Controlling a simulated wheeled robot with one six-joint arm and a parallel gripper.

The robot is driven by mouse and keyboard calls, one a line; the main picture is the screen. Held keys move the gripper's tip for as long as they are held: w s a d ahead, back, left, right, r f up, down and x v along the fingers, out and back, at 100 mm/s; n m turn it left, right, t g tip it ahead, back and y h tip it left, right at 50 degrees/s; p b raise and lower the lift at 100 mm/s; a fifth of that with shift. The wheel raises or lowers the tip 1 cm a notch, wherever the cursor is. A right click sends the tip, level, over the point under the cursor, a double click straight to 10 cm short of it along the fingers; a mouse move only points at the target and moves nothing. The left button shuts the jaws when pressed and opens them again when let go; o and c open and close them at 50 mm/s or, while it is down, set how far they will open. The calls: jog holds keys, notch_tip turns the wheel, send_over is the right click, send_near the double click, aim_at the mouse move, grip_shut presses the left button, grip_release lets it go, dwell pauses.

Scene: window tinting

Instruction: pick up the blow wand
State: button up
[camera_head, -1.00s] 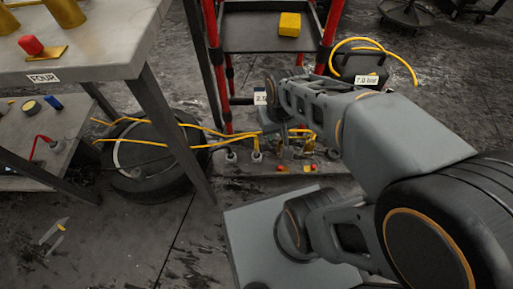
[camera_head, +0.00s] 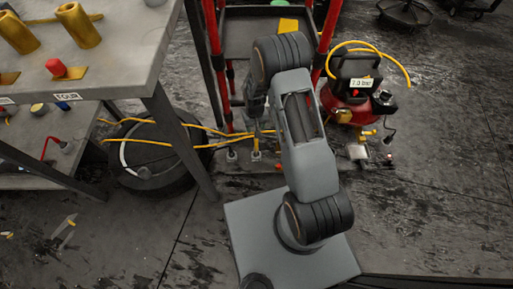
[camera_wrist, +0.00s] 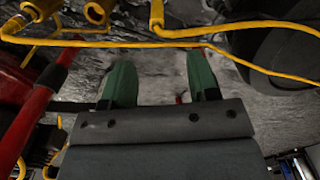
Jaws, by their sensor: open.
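No thing in view can be named as the blow wand for sure. Yellow fittings on yellow hoses are the likeliest candidates: one upright yellow fitting (camera_wrist: 157,14) shows at the top of the wrist view, with another beside it (camera_wrist: 97,12). In the head view, grey-ended fittings (camera_head: 256,155) stand on the floor by the red cart. My gripper (camera_wrist: 160,82) shows two green fingers, apart and with nothing between them. The yellow hose crosses just beyond the fingertips. In the head view my gripper is mostly hidden behind my arm.
A red-posted cart (camera_head: 262,38) stands behind my arm. A red compressor (camera_head: 352,108) with a yellow hose stands to its right. A black tire (camera_head: 150,178) lies left, by the leg of a grey workbench (camera_head: 120,78).

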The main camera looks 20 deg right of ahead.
aim_at(256, 141)
notch_tip(256, 141, down, 8)
jog(key=b, duration=0.2)
jog(key=shift+f+b, duration=0.25)
jog(key=shift+b, duration=0.15)
jog(key=shift+w+d+f+b, duration=0.15)
jog(key=shift+f+b, duration=0.6)
jog(key=shift+f, duration=0.6)
jog(key=shift+s+d+f+b, duration=0.15)
jog(key=shift+f+b, duration=0.55)
jog(key=shift+f, duration=0.6)
jog(key=shift+w, duration=0.1)
jog(key=shift+r, duration=0.1)
jog(key=c, duration=1)
jog(key=shift+r, duration=0.1)
